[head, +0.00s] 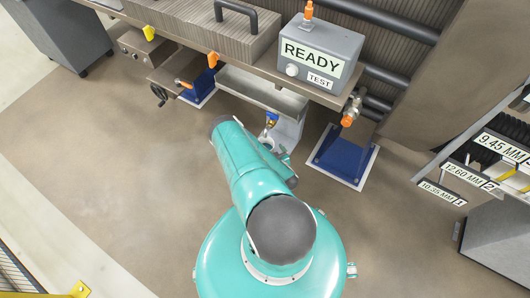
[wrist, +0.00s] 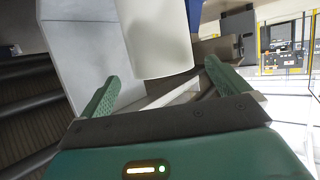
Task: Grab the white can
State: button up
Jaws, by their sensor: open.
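The white can (wrist: 160,38) is a smooth pale cylinder at the top middle of the wrist view; its upper part runs out of the frame. My gripper (wrist: 162,72) is open, with one green ridged finger on each side of the can's lower end. The can appears between or just beyond the fingertips; I cannot tell whether either finger touches it. In the head view my arm reaches toward the bench and hides most of my gripper. I cannot make out the can for sure there.
A light grey panelled block (wrist: 80,62) stands close left of the can. In the head view, a grey tray (head: 262,90) sits under the bench edge, with a blue foot (head: 343,155) to its right. A labelled rack (head: 468,176) stands far right. Open floor (head: 110,180) lies left.

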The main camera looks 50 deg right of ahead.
aim_at(262, 140)
jog(key=x, duration=0.5)
jog(key=shift+w+d, duration=0.1)
jog(key=shift+w, duration=0.3)
jog(key=shift+r, duration=0.15)
jog(key=c, duration=2)
